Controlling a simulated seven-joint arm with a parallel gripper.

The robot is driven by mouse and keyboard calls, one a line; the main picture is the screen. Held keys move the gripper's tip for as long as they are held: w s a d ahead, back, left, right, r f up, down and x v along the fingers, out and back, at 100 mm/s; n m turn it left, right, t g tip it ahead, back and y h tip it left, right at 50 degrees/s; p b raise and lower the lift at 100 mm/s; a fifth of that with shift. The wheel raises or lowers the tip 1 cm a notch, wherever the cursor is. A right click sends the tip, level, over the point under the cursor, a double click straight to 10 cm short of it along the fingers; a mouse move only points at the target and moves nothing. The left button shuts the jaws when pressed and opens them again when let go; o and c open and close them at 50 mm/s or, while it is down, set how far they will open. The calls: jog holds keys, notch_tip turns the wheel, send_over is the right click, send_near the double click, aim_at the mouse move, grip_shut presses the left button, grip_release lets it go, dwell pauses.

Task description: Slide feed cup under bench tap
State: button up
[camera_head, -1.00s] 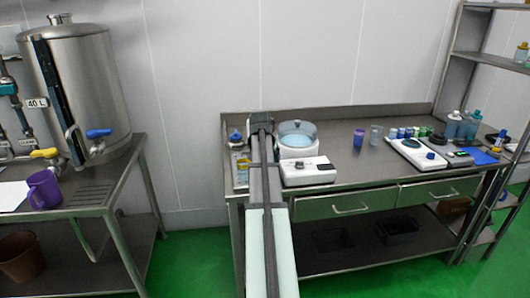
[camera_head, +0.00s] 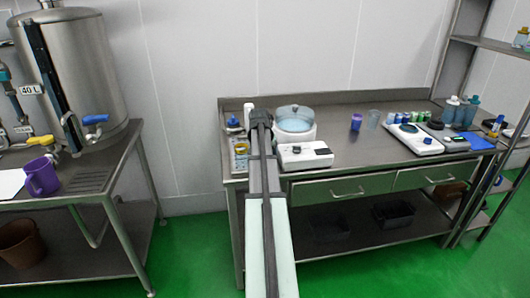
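A purple mug with a handle (camera_head: 41,177) stands upright on the left steel bench (camera_head: 92,182). It is left of and below the blue-handled tap (camera_head: 95,120) on the steel tank, not directly under it. A yellow-handled tap (camera_head: 41,140) on the pipework is just above and behind the mug. My arm reaches to the left end of the right bench, far from the mug. My gripper (camera_head: 261,120) is at its far end; its fingers are not distinguishable.
The steel tank (camera_head: 80,65) stands over the left bench. The right bench (camera_head: 340,155) holds a water bath (camera_head: 295,125), scales (camera_head: 413,140), a clear cup (camera_head: 374,119) and several bottles. A shelf rack (camera_head: 490,45) stands at right. Green floor lies open between the benches.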

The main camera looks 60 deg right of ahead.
jog(key=c, duration=0.9)
jog(key=shift+w+d, duration=0.1)
